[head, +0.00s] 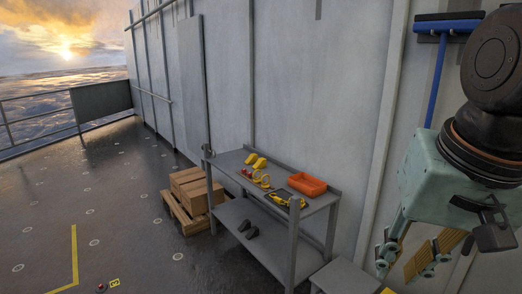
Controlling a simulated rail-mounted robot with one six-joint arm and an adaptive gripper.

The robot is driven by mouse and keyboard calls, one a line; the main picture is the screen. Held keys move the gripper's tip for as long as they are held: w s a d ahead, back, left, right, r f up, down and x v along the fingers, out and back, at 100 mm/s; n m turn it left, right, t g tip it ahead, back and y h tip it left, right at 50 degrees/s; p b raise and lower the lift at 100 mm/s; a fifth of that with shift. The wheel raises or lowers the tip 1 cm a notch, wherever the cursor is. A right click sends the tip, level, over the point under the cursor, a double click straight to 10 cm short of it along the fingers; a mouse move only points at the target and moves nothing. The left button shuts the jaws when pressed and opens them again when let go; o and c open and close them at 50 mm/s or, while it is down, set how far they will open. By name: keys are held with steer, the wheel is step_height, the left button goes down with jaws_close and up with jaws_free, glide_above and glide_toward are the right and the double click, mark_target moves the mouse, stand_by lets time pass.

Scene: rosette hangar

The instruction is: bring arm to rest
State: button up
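My arm hangs at the right edge of the head view, with dark round joints above a pale teal gripper body. My gripper (399,265) points downward at the lower right, in front of the wall. Its fingers have yellowish ribbed pads and stand apart, with a gap between them. Nothing shows between the fingers. The gripper appears to the right of the grey workbench (231,161) and touches nothing that I can see.
The bench holds an orange tray (307,184), yellow items (256,161) and small tools. Dark shoe-like items (249,229) lie on its lower shelf. Cardboard boxes (195,190) sit on a pallet to its left. A grey stool-like surface (345,278) is near the gripper. Left floor is open.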

steer(key=s+a+n, duration=0.1)
steer(key=s+n, duration=0.2)
steer(key=s, duration=0.6)
steer(key=shift+s+a+r, duration=0.15)
steer(key=shift+a+r, duration=0.2)
steer(key=shift+r, duration=0.1)
steer(key=shift+f, duration=0.15)
step_height(320, 180, down, 12)
steer(key=b, duration=1.2)
steer(key=shift+d+r, duration=0.1)
steer(key=shift+r, duration=0.15)
